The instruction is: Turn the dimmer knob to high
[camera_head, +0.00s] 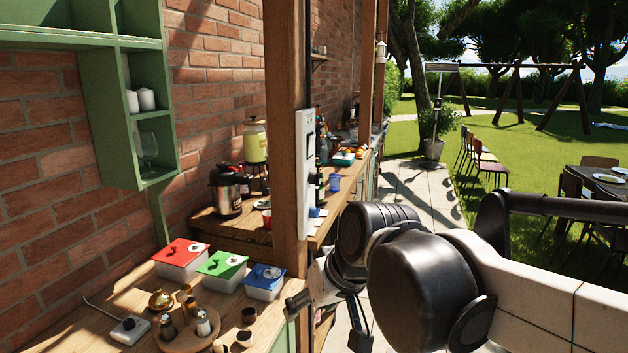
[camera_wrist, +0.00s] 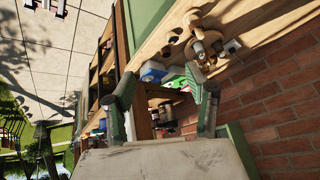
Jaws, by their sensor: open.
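A small white box (camera_head: 129,329) with a dark round top piece and a white cable lies on the near wooden counter, at the lower left of the head view; it may carry the dimmer knob. A tall white panel (camera_head: 306,175) is fixed to the wooden post; its controls are too small to read. My gripper (camera_head: 300,300) is near the post's foot, right of the lidded tubs, apart from both the box and the panel. In the wrist view my gripper (camera_wrist: 165,95) shows two spread fingers with nothing between them.
Tubs with red (camera_head: 181,251), green (camera_head: 222,264) and blue (camera_head: 264,275) lids stand between the white box and the post. A round wooden tray (camera_head: 188,338) with shakers is beside the box. The wooden post (camera_head: 287,130) rises behind my gripper. A green shelf (camera_head: 112,110) hangs on the brick wall.

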